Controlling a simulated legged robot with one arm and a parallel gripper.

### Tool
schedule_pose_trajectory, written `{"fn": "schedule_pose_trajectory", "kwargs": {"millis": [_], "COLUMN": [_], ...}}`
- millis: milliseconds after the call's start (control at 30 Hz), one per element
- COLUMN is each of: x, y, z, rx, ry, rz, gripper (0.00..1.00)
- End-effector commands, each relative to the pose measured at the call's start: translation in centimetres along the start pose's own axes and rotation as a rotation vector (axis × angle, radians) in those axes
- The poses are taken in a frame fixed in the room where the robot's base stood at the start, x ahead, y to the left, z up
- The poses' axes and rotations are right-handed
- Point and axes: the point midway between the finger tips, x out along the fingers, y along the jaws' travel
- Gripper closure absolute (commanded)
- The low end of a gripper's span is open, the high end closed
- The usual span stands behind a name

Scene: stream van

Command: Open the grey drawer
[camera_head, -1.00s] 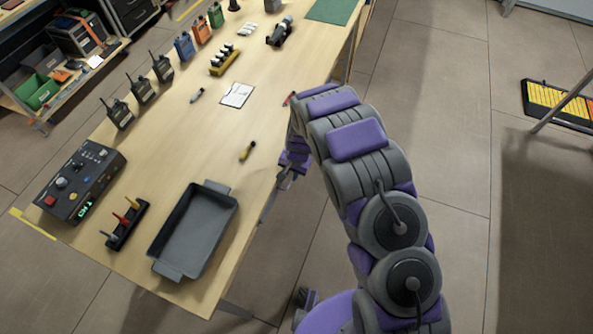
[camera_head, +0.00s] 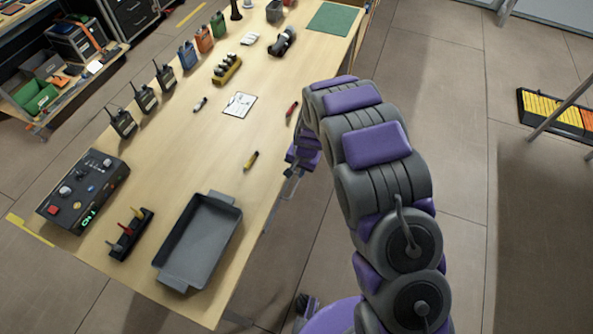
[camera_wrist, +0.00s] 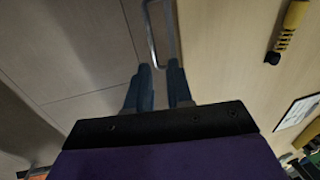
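The grey drawer's front cannot be made out in either view; the tabletop and my arm cover that side in the head view. A thin metal U-shaped handle (camera_wrist: 153,40) shows at the table edge in the wrist view. My gripper (camera_wrist: 161,70) has its two dark fingers apart, with a narrow gap between them. The tips reach the near end of the handle; I cannot tell if they touch it. In the head view my gripper (camera_head: 291,182) is low beside the table's right edge, partly hidden by my arm.
The floor right of my arm is clear up to a stand (camera_head: 556,108).

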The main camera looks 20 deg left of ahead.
Motion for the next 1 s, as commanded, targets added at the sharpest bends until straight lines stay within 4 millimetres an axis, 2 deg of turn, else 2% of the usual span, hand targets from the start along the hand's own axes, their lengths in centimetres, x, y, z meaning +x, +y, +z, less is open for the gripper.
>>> {"fn": "schedule_pose_trajectory", "kwargs": {"millis": [1000], "x": [-6.6], "y": [0.1], "z": [-0.1], "rx": [0.001], "ry": [-0.001], "rz": [-0.001], "gripper": [0.79]}}
